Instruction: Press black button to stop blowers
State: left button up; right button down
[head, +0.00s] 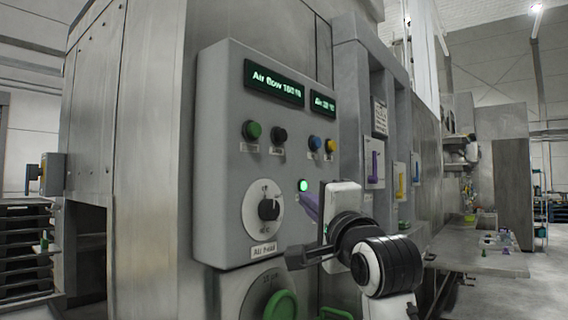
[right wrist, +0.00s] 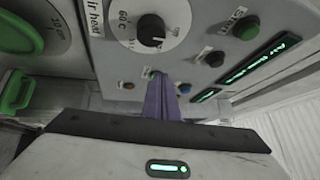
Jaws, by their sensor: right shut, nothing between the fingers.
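The black button (head: 280,134) is on the upper part of the grey control panel (head: 222,180), between a green button (head: 252,130) and a blue button (head: 314,142). In the right wrist view the black button (right wrist: 217,59) is up and to the right of the fingertips. My right gripper (head: 303,196) is shut and empty, its purple fingers together. It is in front of the panel, below and to the right of the black button, near the lit green lamp (head: 303,185). Whether the fingertips (right wrist: 159,76) touch the panel I cannot tell. My left gripper is out of view.
A yellow button (head: 330,146) is right of the blue one. A display (head: 274,82) reading "Air flow" is above the buttons. A dial (head: 269,209) is lower left of my gripper, with a green handle (head: 280,306) beneath. Purple and yellow handles are farther right.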

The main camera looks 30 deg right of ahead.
aim_at(282, 135)
jog(key=s+d+r+m+t+h, duration=0.2)
jog(key=s+r+m, duration=0.3)
jog(key=r, duration=0.7)
jog(key=shift+s+d+r, duration=0.3)
jog(key=shift+s, duration=0.3)
jog(key=w+a+p, duration=0.1)
jog(key=w+a, duration=0.2)
jog(key=w, duration=0.5)
jog(key=shift+a+p, duration=0.25)
jog(key=shift+p, duration=0.15)
jog(key=shift+w, duration=0.1)
jog(key=shift+w, duration=0.1)
dwell(0.5)
jog(key=shift+w+a, duration=0.15)
jog(key=shift+w, duration=0.15)
